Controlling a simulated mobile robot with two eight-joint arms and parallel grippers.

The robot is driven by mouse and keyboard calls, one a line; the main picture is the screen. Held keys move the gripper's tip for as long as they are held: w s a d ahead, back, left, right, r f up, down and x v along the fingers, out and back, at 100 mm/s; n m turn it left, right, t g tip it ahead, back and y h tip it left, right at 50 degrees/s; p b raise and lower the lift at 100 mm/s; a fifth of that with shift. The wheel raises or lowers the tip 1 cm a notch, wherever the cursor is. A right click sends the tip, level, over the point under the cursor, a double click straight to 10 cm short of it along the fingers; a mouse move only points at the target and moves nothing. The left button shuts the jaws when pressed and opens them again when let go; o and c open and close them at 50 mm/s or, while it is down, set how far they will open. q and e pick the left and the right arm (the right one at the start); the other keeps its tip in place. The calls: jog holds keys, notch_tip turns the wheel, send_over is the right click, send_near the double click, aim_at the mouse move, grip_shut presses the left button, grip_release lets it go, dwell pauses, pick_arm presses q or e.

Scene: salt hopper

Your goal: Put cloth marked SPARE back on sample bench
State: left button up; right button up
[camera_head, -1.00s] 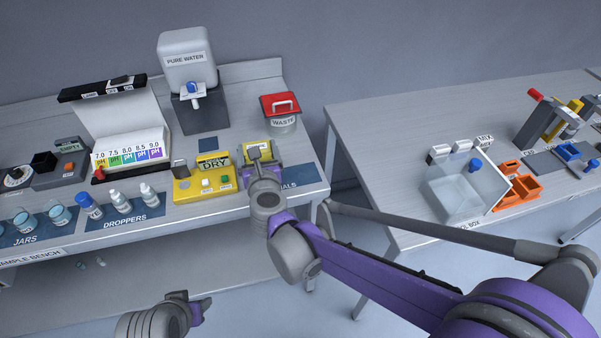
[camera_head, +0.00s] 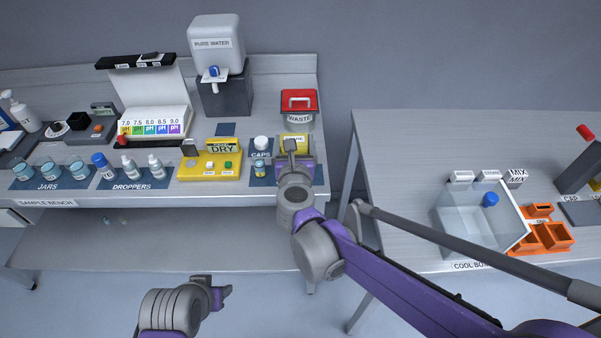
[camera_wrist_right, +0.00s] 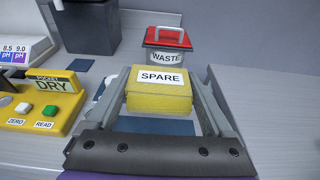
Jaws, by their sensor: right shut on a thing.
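The yellow cloth marked SPARE (camera_wrist_right: 158,92) is between the two fingers of my right gripper (camera_wrist_right: 160,105) in the right wrist view. In the head view only part of the cloth (camera_head: 294,139) shows behind the gripper (camera_head: 293,155). My right gripper is shut on it, at the right end of the sample bench (camera_head: 290,68). A blue mat shows below the cloth; I cannot tell whether the cloth touches it. My left gripper (camera_head: 222,291) is low in front of the bench, away from the cloth; its fingers are too small to judge.
The red-lidded WASTE bin (camera_head: 299,108) stands just behind the cloth. The yellow DRY meter (camera_head: 212,161) and the CAPS mat (camera_head: 262,177) are to its left. A gap separates the bench from the right table (camera_head: 400,150), which holds the clear cool box (camera_head: 460,215).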

notch_tip(320, 180, down, 6)
jog(key=shift+a+r+b, duration=0.1)
jog(key=shift+r+b, duration=0.1)
jog(key=shift+b, duration=0.2)
jog(key=shift+f, duration=2.15)
jog(key=shift+b, duration=0.3)
jog(key=shift+f, duration=0.15)
jog(key=o, duration=1)
jog(key=shift+c, duration=0.2)
jog(key=shift+o, duration=0.4)
jog(key=shift+r, duration=0.2)
jog(key=s+r, duration=0.2)
jog(key=s, duration=0.9)
jog(key=shift+s+r, duration=0.2)
jog(key=shift+s, duration=0.2)
